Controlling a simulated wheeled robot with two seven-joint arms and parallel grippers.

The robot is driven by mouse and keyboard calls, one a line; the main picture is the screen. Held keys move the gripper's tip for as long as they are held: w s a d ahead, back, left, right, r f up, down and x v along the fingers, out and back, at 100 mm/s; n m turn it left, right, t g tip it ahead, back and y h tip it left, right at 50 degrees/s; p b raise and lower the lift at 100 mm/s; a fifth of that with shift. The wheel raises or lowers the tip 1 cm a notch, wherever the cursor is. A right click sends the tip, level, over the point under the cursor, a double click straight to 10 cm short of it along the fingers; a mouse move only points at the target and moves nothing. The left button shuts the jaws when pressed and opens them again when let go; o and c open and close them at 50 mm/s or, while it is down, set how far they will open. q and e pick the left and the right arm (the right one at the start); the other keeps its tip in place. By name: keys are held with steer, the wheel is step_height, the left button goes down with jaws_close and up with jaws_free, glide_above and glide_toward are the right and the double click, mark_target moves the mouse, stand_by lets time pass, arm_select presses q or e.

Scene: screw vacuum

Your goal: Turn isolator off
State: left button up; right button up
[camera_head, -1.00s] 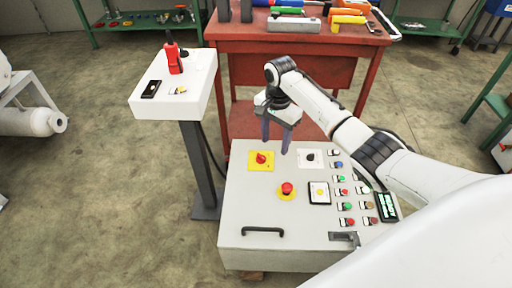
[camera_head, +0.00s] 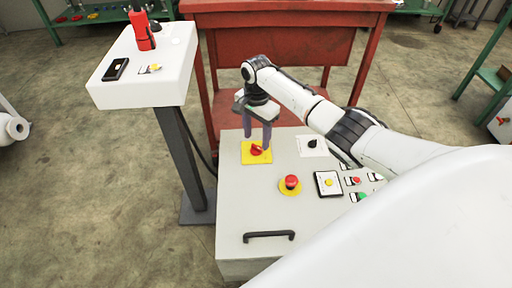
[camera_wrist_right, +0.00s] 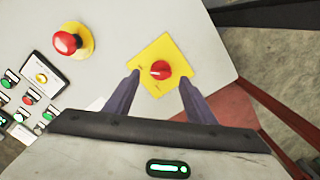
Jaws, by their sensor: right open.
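The isolator is a red rotary knob (camera_head: 256,150) on a yellow square plate (camera_head: 249,158) at the upper left of the grey control panel. In the right wrist view the red knob (camera_wrist_right: 161,69) sits on its yellow plate (camera_wrist_right: 165,48), ahead of and between the fingertips. My right gripper (camera_head: 257,144) is open and empty, with its two purple fingers pointing down on either side of the knob. In the right wrist view the fingers (camera_wrist_right: 158,75) stand apart from the knob. My left gripper is not in view.
A red mushroom button (camera_head: 291,182) on a yellow disc is close by on the panel (camera_head: 232,205). A black switch (camera_head: 312,143) and several small buttons are to the right. A white pedestal (camera_head: 110,90) stands left, a red workbench (camera_head: 280,50) behind. My arm hides the panel's right part.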

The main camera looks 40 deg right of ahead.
mark_target(256, 147)
steer(key=shift+f+b, duration=0.65)
steer(key=shift+f, duration=1.35)
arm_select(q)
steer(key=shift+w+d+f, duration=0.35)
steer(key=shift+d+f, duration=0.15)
arm_select(e)
steer(key=c, duration=1)
steer(key=shift+c, duration=0.2)
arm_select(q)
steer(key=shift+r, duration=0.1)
